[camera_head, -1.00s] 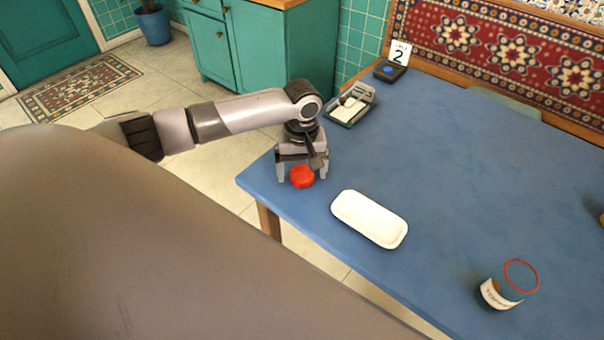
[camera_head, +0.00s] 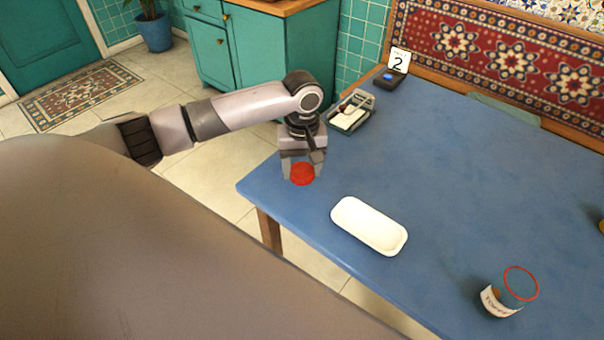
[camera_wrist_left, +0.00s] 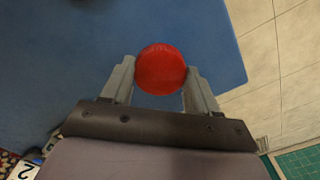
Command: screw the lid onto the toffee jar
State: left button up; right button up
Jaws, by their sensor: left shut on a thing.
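The red lid (camera_head: 302,174) is at the table's left corner, between the fingers of my left gripper (camera_head: 302,172). In the left wrist view the round lid (camera_wrist_left: 161,70) has a finger against each side, so my left gripper (camera_wrist_left: 160,80) is shut on it. I cannot tell whether the lid still touches the table. The toffee jar (camera_head: 502,300) stands upright near the table's front edge at the lower right, with a white label and a red ring at its open-looking top. My right gripper is not in view.
A white oblong tray (camera_head: 369,226) lies on the blue table (camera_head: 450,190) between the lid and the jar. A holder with paper (camera_head: 350,113) and a number 2 sign (camera_head: 398,60) stand at the back left. The table's middle is clear.

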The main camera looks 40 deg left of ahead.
aim_at(303, 170)
pick_arm(q)
notch_tip(303, 170, up, 7)
jog(key=shift+f, duration=0.15)
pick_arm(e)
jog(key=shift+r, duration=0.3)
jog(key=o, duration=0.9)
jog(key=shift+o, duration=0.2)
pick_arm(q)
jog(key=shift+d, duration=0.1)
